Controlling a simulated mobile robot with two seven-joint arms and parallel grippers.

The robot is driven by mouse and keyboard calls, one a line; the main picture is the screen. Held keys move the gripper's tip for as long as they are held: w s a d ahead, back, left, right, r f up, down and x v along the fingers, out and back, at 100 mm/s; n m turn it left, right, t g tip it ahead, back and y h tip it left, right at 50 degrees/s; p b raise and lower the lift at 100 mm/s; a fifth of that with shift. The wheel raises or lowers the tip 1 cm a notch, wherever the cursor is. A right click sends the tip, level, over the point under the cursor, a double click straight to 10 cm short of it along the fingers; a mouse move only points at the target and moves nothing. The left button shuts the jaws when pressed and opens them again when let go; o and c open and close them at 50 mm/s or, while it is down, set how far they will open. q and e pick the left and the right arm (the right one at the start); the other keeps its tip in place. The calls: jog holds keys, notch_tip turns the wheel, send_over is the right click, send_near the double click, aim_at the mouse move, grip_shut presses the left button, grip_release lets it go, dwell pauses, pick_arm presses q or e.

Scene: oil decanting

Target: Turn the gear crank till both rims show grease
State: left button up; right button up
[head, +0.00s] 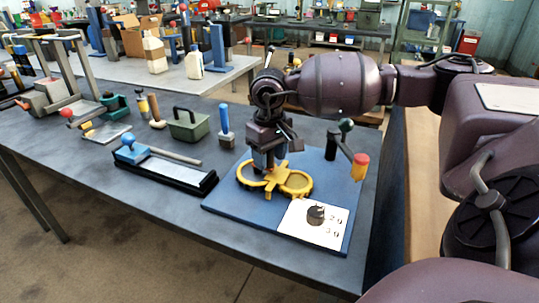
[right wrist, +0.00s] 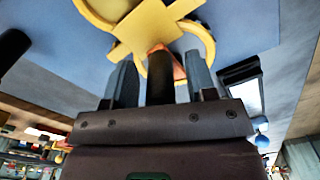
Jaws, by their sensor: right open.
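A blue board (head: 225,205) on the grey table carries a yellow two-ringed gear piece (head: 295,184), which also shows in the right wrist view (right wrist: 150,28). My right gripper (head: 268,168) points down over its left part. In the right wrist view the right gripper (right wrist: 160,62) is open, its fingers on either side of a dark upright shaft (right wrist: 160,85). I cannot tell whether they touch it. A cranked lever with a red and yellow grip (head: 360,167) stands at the board's back right. Grease on the rims cannot be made out. My left gripper is out of view.
A white card with a dark knob (head: 316,213) is at the board's front. Left of the board are a black tray (head: 165,178), a blue-handled brush (head: 225,125) and a green carrier (head: 189,126). The table front left is clear.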

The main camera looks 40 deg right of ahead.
notch_tip(320, 180, up, 11)
jog(key=shift+f+p, duration=0.1)
jog(key=shift+p, duration=0.45)
jog(key=shift+f, duration=0.1)
dwell(0.4)
